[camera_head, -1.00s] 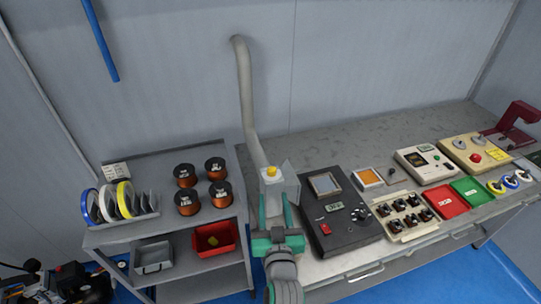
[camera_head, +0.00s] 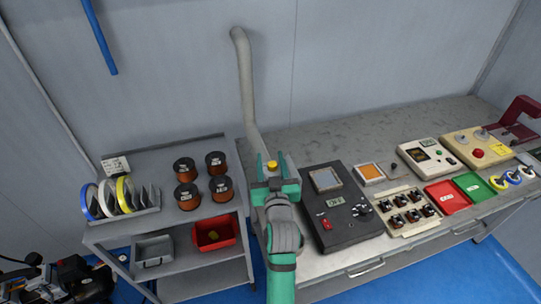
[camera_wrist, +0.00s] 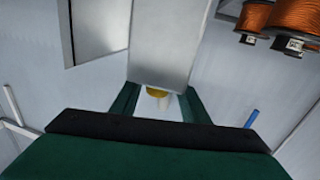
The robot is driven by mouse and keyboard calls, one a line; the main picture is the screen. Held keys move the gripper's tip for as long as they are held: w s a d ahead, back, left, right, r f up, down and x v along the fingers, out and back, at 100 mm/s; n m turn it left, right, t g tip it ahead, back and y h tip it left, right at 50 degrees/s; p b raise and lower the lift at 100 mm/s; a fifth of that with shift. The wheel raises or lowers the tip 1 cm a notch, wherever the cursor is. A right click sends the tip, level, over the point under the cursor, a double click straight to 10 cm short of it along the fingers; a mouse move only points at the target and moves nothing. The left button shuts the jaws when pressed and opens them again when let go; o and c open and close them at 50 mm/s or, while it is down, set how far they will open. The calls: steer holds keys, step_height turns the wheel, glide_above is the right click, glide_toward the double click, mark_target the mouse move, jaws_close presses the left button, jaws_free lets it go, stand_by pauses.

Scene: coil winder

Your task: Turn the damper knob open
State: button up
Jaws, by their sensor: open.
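The yellow damper knob (camera_head: 272,165) sits at the lower end of the grey duct pipe (camera_head: 244,85). My gripper (camera_head: 272,160) is open, its two green fingers showing on either side of the knob in the head view. In the wrist view the knob (camera_wrist: 156,93) shows between the fingers (camera_wrist: 158,100), partly cut off by the grey metal box (camera_wrist: 165,45) in front of it. I cannot tell whether either finger touches the knob. My gripper hides most of the box in the head view.
Left is a grey cart (camera_head: 165,232) with several copper wire spools, tape reels and a red bin (camera_head: 214,232). Right of my gripper, a black control unit (camera_head: 345,238) stands on the bench (camera_head: 310,142), with trays and instruments beyond it. The bench's back strip is clear.

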steer(key=shift+w, duration=1.2)
steer(key=shift+d, duration=0.15)
steer(key=shift+c, duration=0.6)
jaws_close()
